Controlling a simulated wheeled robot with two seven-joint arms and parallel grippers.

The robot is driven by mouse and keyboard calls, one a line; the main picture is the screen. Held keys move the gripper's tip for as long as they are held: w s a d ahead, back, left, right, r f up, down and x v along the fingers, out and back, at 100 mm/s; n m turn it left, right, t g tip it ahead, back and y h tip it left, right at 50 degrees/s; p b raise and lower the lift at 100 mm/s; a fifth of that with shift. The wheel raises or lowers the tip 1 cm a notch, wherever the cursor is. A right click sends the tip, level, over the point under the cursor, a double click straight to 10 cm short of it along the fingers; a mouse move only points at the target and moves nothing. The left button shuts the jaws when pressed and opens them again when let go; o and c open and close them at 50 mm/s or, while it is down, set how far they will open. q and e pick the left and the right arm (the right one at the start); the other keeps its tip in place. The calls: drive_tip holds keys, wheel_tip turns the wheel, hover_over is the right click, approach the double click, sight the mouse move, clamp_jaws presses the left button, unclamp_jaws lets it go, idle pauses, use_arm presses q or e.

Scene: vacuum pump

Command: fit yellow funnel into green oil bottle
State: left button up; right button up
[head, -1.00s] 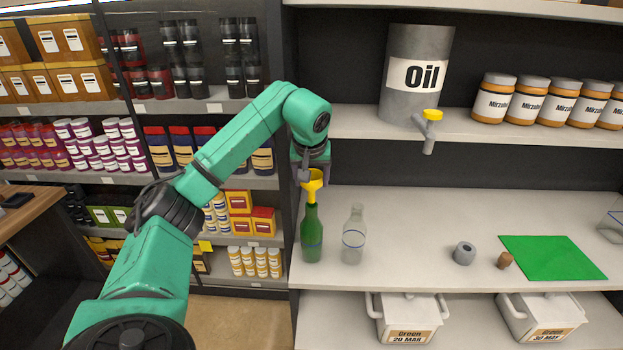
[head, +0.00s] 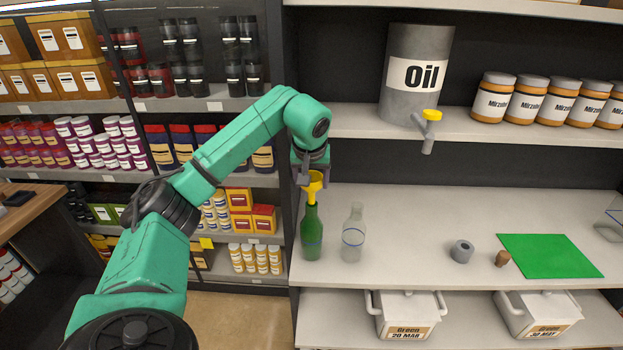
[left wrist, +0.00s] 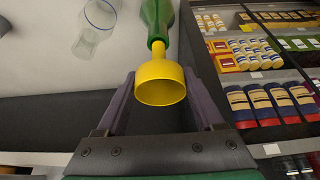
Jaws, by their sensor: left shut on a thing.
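The yellow funnel (head: 314,186) is upright above the green oil bottle (head: 311,236), its spout down at the bottle's mouth. The bottle stands upright at the left end of the shelf. My left gripper (head: 312,181) is shut on the funnel's wide cup from above. In the left wrist view the funnel (left wrist: 160,84) sits between the two fingers, with the green bottle (left wrist: 157,18) beyond its spout. The spout meets the bottle's neck there; how deep it sits inside I cannot tell. My right gripper is out of view.
A clear glass bottle (head: 353,236) stands just right of the green one. Farther right are a grey ring (head: 461,251), a cork (head: 503,259) and a green mat (head: 550,256). An oil drum (head: 404,105) with a yellow-handled tap (head: 430,116) is on the shelf above.

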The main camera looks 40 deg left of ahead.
sight(312, 193)
use_arm(q)
drive_tip(key=shift+f, duration=0.2)
drive_tip(key=shift+f, duration=0.35)
drive_tip(key=shift+f, duration=0.15)
idle(0.5)
drive_tip(key=shift+f, duration=0.5)
drive_tip(key=shift+f+b, duration=0.65)
drive_tip(key=shift+f, duration=0.35)
drive_tip(key=o, duration=1.3)
drive_tip(key=shift+o, duration=0.2)
